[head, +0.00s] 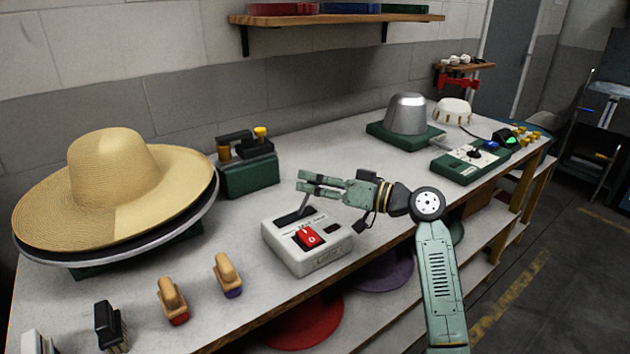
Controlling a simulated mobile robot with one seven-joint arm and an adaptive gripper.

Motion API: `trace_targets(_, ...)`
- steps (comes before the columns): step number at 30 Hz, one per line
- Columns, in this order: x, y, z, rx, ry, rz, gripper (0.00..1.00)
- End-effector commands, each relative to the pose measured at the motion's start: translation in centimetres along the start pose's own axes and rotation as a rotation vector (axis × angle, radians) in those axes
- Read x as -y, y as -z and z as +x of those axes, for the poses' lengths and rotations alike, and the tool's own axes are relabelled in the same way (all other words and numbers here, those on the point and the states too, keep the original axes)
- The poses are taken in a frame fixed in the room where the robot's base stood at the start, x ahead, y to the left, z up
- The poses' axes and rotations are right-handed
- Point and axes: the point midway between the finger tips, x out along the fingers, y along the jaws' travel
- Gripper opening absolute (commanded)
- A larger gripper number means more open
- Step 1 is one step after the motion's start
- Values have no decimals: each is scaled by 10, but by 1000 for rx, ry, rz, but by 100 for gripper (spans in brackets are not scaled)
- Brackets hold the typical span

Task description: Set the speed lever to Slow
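A white control box (306,250) stands near the table's front edge, in the middle of the head view. A grey speed lever (304,207) rises at a slant from a dark slot in its top. Its markings are too small to read, so I cannot tell which setting it is at. My gripper (300,182) points left, just above and behind the box. Its two fingers are apart with a narrow gap, and nothing shows between them. It is close to the lever's upper end; I cannot tell if they touch.
A straw hat (115,190) sits on a stand at left. A dark green device (247,170) stands behind the box. Wooden-handled brushes (228,272) are in front left. A metal dome (405,115) and green panel (470,160) are at right.

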Motion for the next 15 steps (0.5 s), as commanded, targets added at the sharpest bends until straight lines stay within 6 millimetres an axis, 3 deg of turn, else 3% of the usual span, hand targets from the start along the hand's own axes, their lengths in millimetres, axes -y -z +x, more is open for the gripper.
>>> trace_targets(15,0,0,0,0,-1,0,1)
